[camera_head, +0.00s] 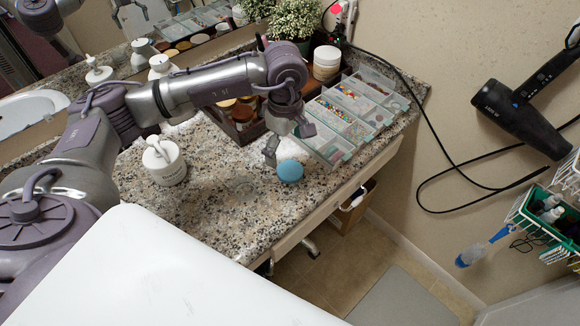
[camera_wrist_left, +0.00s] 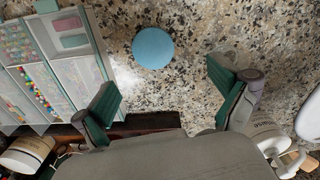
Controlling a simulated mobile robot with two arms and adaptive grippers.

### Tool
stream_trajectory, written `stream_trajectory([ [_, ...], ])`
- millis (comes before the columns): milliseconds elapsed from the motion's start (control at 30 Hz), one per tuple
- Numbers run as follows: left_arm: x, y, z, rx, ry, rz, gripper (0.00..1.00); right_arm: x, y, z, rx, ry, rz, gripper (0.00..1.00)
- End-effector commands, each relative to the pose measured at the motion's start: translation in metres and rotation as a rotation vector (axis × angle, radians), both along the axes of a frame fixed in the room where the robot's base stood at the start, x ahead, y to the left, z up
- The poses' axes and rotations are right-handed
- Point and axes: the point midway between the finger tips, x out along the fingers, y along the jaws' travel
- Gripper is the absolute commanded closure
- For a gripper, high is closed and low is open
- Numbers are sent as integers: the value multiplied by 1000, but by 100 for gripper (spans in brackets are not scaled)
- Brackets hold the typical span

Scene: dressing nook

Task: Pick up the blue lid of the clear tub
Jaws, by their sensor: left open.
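The round blue lid (camera_head: 290,170) is near the front edge of the speckled granite counter, just below and in front of my left gripper (camera_head: 287,143). In the left wrist view, the lid (camera_wrist_left: 153,47) is a plain blue disc. It lies beyond the fingertips, between their two lines. My left gripper (camera_wrist_left: 165,92) is open with green-padded fingers apart and nothing between them. It does not touch the lid. I cannot make out the clear tub's walls or whether the lid rests on it. My right gripper is not in view.
A clear compartment organizer (camera_head: 345,112) with beads stands right of the gripper. A dark wooden tray (camera_head: 240,124) with jars is behind it. A white jar (camera_head: 165,163) stands to the left. A black cord (camera_head: 425,130) hangs at the wall. Counter left of the lid looks mostly free.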

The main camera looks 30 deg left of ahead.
Motion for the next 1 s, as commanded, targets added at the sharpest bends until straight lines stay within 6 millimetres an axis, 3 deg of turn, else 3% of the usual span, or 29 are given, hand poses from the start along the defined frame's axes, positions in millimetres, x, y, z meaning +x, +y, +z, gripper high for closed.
stream_trajectory([
  [167, 0, 0, -24, -1, 1, 0, 3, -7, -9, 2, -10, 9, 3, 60],
  [467, 6, -3, -52, -2, 3, 1, 3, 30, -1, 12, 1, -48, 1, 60],
  [700, 8, -4, -79, -1, 0, 1, 3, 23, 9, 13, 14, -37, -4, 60],
  [933, 8, -4, -80, -1, -1, 0, 3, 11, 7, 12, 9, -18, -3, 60],
  [1000, 8, -4, -80, -1, -1, 0, 14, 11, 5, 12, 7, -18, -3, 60],
])
